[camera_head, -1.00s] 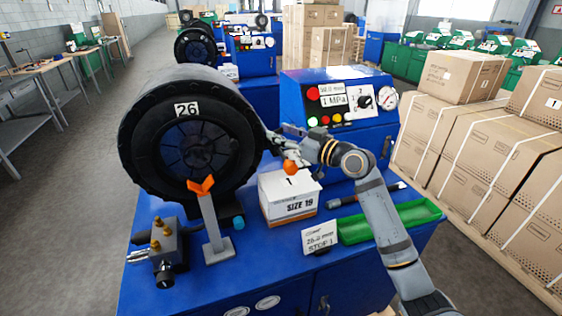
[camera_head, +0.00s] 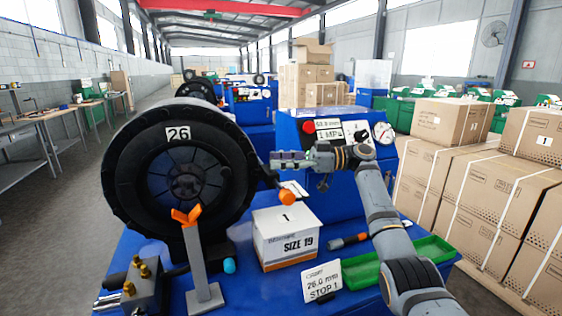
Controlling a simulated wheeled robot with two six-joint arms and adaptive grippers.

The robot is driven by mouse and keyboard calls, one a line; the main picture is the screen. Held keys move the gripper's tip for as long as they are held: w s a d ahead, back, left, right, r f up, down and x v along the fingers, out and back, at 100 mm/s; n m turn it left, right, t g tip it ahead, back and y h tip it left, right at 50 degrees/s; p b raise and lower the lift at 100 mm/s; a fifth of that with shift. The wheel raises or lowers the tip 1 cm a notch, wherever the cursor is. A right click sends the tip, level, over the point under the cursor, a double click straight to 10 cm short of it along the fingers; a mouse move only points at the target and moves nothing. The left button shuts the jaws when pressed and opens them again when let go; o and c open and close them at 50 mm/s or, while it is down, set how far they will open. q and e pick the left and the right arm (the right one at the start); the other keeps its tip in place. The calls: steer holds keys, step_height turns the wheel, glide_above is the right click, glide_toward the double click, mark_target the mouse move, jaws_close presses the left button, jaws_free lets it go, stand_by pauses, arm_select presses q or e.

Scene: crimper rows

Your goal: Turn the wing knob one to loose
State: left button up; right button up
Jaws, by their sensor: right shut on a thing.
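My right gripper (camera_head: 278,160) reaches in from the right and is shut at the right side of the black round crimper head (camera_head: 128,175) marked 26. What it grips is a small part hidden by the fingers; I take it to be the wing knob, but its wings and angle do not show. A black lever with an orange ball (camera_head: 287,198) hangs just below the fingers. My left gripper is not in view.
An orange V-shaped rest (camera_head: 186,216) stands on a grey post in front. A white SIZE 19 box (camera_head: 287,240), a STOP 1 card (camera_head: 321,281) and a green tray (camera_head: 436,251) are on the blue bench. The control panel (camera_head: 343,133) stands behind my right wrist.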

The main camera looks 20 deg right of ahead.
steer(key=shift+f+n+g, duration=0.15)
steer(key=shift+n+g, duration=0.15)
steer(key=shift+g, duration=0.1)
steer(key=o, duration=1.2)
steer(key=shift+c, duration=0.2)
steer(key=v, duration=1.2)
